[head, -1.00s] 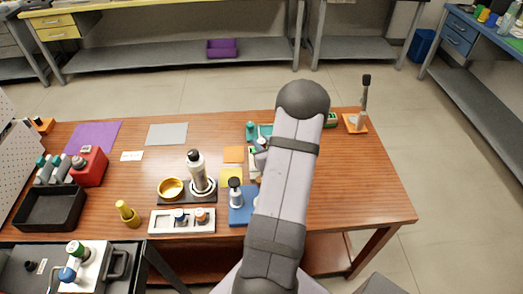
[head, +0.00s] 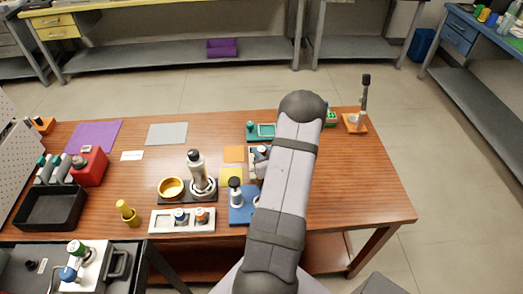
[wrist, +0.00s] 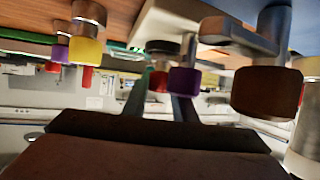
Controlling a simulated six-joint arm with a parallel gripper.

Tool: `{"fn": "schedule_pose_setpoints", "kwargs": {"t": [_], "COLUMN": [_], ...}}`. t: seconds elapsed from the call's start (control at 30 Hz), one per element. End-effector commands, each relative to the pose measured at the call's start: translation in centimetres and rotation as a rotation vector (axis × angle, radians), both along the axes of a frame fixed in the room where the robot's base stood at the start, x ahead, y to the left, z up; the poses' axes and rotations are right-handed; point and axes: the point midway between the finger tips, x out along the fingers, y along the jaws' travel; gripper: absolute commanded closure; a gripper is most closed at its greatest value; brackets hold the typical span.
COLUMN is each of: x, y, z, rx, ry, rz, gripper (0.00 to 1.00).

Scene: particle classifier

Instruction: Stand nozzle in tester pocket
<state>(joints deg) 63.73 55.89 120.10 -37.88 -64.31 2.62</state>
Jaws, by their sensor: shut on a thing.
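My gripper shows in the wrist view (wrist: 160,108) as two grey tapering fingers, close together. A small part with a red band (wrist: 158,82) sits between them, and I take it to be the nozzle. A purple-ended part (wrist: 183,80) overlaps the right finger there. In the head view my arm hides most of the gripper, and only a grey bit shows at its left edge, near the table middle. A pale fixture (wrist: 172,22) stands just beyond the fingers in the wrist view. I cannot tell which fixture is the tester, and its pocket is not clear to see.
A blue base (head: 238,215) with a dark-topped post stands left of my arm. A teal tray (head: 254,137) lies behind. A dark stand (head: 168,198) holds a yellow ring and a silver bottle. A white rack (head: 161,226) is in front.

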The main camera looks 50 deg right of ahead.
Motion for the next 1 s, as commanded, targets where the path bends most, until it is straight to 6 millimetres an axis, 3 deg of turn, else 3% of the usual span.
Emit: {"fn": "schedule_pose_setpoints", "kwargs": {"t": [0.03,0.07,0.1,0.13,0.57,0.77,1.0], "x": [0.0,0.0,0.0,0.0,-0.1,-2.0,-5.7], "y": [0.0,0.0,0.0,0.0,0.0,0.9,2.7], "z": [-0.3,-0.2,-0.1,-0.1,0.4,1.1,2.7], "rx": [0.0,0.0,0.0,0.0,0.0,0.0,0.0], "ry": [-0.001,0.0,0.0,0.0,0.0,0.0,0.0], "rz": [0.0,0.0,0.0,0.0,0.0,-0.003,-0.005], "gripper": [0.99,0.68,0.58,0.56,0.56,0.56,0.56]}}
